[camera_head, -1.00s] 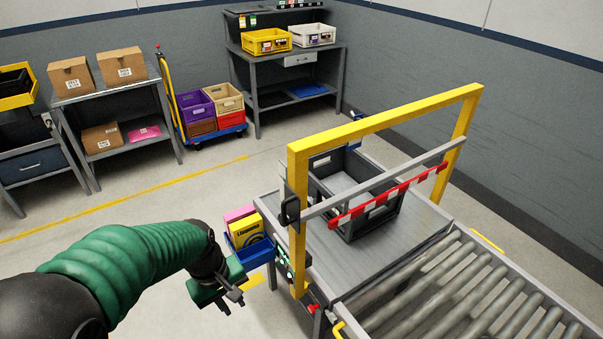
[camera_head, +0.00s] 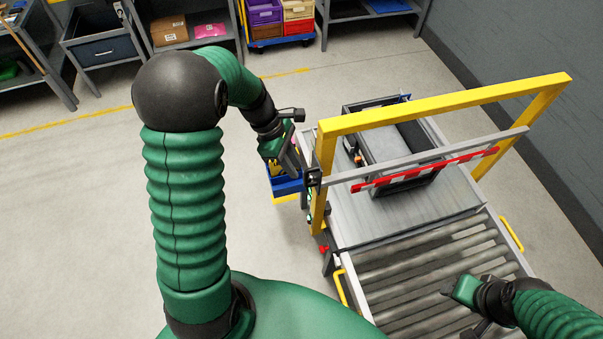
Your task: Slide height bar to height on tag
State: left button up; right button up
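A small black block (camera_head: 313,177) sits at the bar's left end on the frame's left post. A black open crate (camera_head: 405,185) stands behind the bar. No tag is readable. My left gripper (camera_head: 288,155) is just left of the left post, close to the black block and above a blue bin; contact and finger opening are unclear. My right gripper (camera_head: 462,290) is over the rollers at lower right; its fingers are unclear.
The roller conveyor (camera_head: 430,265) runs in front of the metal table (camera_head: 400,225). The blue bin (camera_head: 287,186) hangs at the table's left side. Shelves and a cart with crates (camera_head: 280,22) stand at the back. The floor at left is clear.

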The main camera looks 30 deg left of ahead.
aim_at(306, 180)
pick_arm(q)
jog(key=d+f, duration=0.1)
jog(key=w+d+f, duration=0.1)
jog(key=f, duration=0.1)
jog(key=d+f, duration=0.1)
jog(key=d, duration=0.1)
jog(key=shift+w+f+p, duration=0.25)
jog(key=shift+f+p, duration=0.1)
jog(key=shift+p, duration=0.05)
jog(key=shift+s+d+f, duration=0.15)
jog(key=shift+s+f, duration=0.05)
jog(key=shift+f, duration=0.05)
jog(key=shift+s+f, duration=0.1)
jog(key=shift+s, duration=0.05)
jog(key=shift+a+f, duration=0.15)
jog(key=shift+a, duration=0.4)
jog(key=shift+w, duration=0.25)
jog(key=c, duration=0.4)
jog(key=shift+s+d, duration=0.1)
jog(key=shift+d, duration=0.1)
grip_shut()
pick_arm(e)
jog(key=shift+w+d+r, duration=0.25)
jog(key=shift+d+r, duration=0.25)
jog(key=shift+d, duration=0.1)
